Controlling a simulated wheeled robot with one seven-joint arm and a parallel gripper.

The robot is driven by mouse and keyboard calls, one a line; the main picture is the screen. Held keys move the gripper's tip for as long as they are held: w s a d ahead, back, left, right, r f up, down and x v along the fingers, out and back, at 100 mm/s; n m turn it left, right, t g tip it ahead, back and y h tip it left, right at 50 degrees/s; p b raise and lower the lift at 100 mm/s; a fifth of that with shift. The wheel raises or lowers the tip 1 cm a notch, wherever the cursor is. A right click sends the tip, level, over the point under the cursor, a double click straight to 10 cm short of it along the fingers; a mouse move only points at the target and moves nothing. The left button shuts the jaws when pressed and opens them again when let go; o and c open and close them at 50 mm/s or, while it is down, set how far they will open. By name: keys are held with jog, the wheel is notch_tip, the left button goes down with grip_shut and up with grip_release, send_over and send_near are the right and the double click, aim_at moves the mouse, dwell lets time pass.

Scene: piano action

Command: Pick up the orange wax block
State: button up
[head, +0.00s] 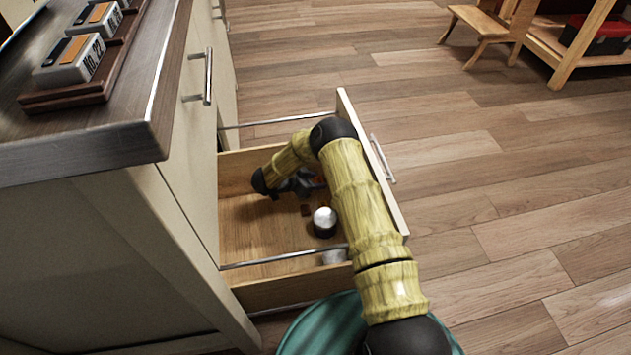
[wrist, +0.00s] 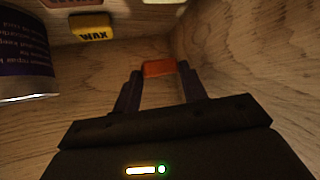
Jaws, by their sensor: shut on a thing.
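My gripper (head: 303,184) is down inside the open drawer, near its far end in the head view. In the wrist view the fingertips of my gripper (wrist: 159,75) are shut on the orange wax block (wrist: 158,68), one finger on each side. The block is a small plain orange bar, and its top and front face show between the fingertips. Wooden drawer surfaces lie close around it. I cannot tell whether the block still touches the drawer floor. In the head view my arm and gripper hide most of this spot.
The drawer (head: 265,226) also holds a yellow wax block (wrist: 92,27), a can with a purple label (wrist: 26,62) and, partly cut off, a reddish block (wrist: 68,3). The drawer front (head: 387,190) and side rails bound the space. A counter (head: 90,140) stands left.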

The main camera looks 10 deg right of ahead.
jog(key=s+a+p, duration=0.3)
jog(key=s+a, duration=0.1)
jog(key=s, duration=0.1)
jog(key=s+a+r+p, duration=0.1)
jog(key=s+a+p, duration=0.2)
jog(key=s+a, duration=0.1)
jog(key=s+a+p, duration=0.3)
jog(key=s+a, duration=0.1)
jog(key=s, duration=0.2)
jog(key=shift+s+a+r, duration=0.1)
jog(key=shift+a+r, duration=0.05)
jog(key=shift+a, duration=0.05)
jog(key=shift+r, duration=0.1)
